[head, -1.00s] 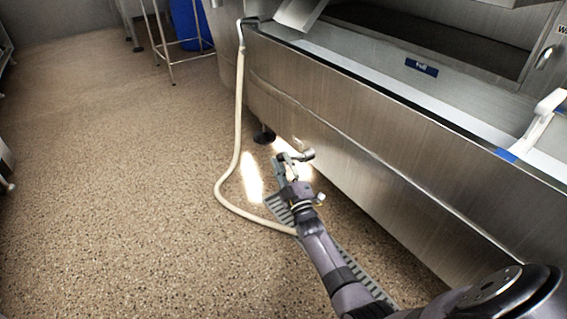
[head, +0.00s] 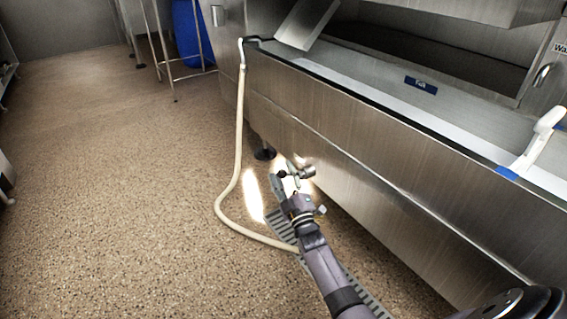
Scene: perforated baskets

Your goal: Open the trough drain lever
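The stainless steel trough (head: 370,150) runs from the upper middle to the lower right. A small metal drain fitting with a short bar (head: 308,171) shows under its lower edge, and I take this to be the drain lever. My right gripper (head: 289,183) reaches down to it from the lower right, with its fingertips overlapping the bar in the picture. It is too small to tell whether the fingers touch or grip it. My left gripper is not in view.
A cream hose (head: 237,150) hangs from the trough's corner and curves along the floor to beside my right forearm. A slotted floor grate (head: 283,226) lies below the arm. A white-handled brush (head: 538,140) rests on the trough rim. The floor at left is clear.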

